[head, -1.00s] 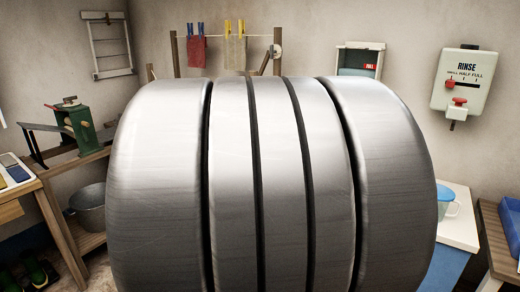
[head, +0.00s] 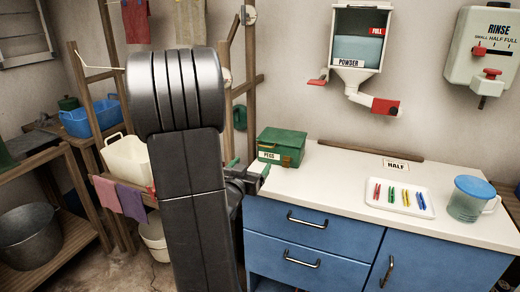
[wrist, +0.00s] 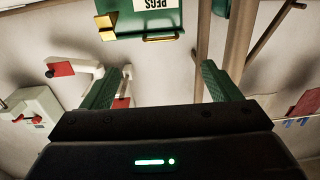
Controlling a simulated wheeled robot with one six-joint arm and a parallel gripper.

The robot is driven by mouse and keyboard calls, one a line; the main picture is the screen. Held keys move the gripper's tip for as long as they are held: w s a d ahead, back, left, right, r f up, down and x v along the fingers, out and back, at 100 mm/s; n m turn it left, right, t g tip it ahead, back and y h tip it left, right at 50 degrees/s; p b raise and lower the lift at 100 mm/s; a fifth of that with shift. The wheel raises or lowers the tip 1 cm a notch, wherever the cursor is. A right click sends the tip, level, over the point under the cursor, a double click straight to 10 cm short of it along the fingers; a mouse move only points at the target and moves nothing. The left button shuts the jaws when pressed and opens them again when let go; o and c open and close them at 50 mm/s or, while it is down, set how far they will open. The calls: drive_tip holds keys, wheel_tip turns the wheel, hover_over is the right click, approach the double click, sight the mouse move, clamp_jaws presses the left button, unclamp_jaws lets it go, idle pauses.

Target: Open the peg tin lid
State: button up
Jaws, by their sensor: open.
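The peg tin (head: 277,152) is a green box with a "PEGS" label. It stands at the left end of the white counter, and its lid (head: 283,136) looks shut. In the wrist view the tin (wrist: 158,26) is upside down at the top edge, with a brass-coloured piece (wrist: 105,28) beside its label; its far part is cut off. My gripper (head: 250,170) is open and empty, at the counter's left front edge, just in front of the tin. Its green fingers (wrist: 168,68) are apart in the wrist view. My arm hides part of the gripper in the head view.
A white tray with coloured pegs (head: 398,198) and a blue-lidded jug (head: 470,198) stand on the counter to the right. A powder dispenser (head: 350,55) hangs above. Wooden posts (head: 245,75) rise behind my gripper. The counter (head: 330,175) between tin and tray is bare.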

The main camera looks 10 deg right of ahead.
drive_tip(key=x, duration=1.1)
drive_tip(key=shift+w, duration=0.15)
